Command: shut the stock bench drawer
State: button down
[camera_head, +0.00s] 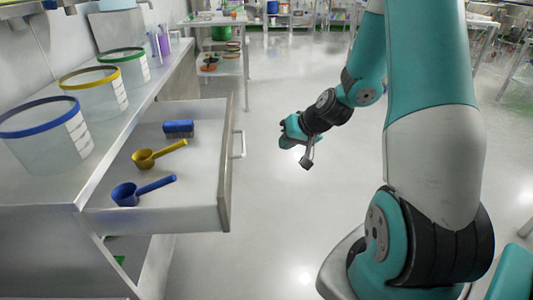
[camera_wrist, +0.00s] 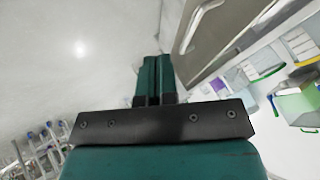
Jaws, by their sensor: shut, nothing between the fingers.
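The stock bench drawer (camera_head: 222,188) is pulled open from the bench at the left in the head view. A blue scoop (camera_head: 128,193), a yellow scoop (camera_head: 146,159) and a blue brush (camera_head: 179,128) lie in it. Its handle (camera_head: 240,145) is a pale bar on the front face. My gripper (camera_head: 285,132) is in the air to the right of the handle, apart from it. In the wrist view the two teal fingers (camera_wrist: 155,76) are together and empty. The drawer front (camera_wrist: 228,32) and its handle (camera_wrist: 197,22) show beyond the fingertips, towards the right.
Clear tubs with blue (camera_head: 40,130), yellow (camera_head: 94,92) and green (camera_head: 123,66) rims stand on the bench top (camera_head: 150,85). A shelf table (camera_head: 222,65) stands behind. The floor (camera_head: 275,215) right of the drawer is clear.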

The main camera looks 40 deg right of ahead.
jog(key=w+a+f, duration=0.5)
jog(key=w+f, duration=0.1)
jog(key=w, duration=0.2)
jog(key=shift+b, duration=0.35)
jog(key=shift+a+f, duration=0.1)
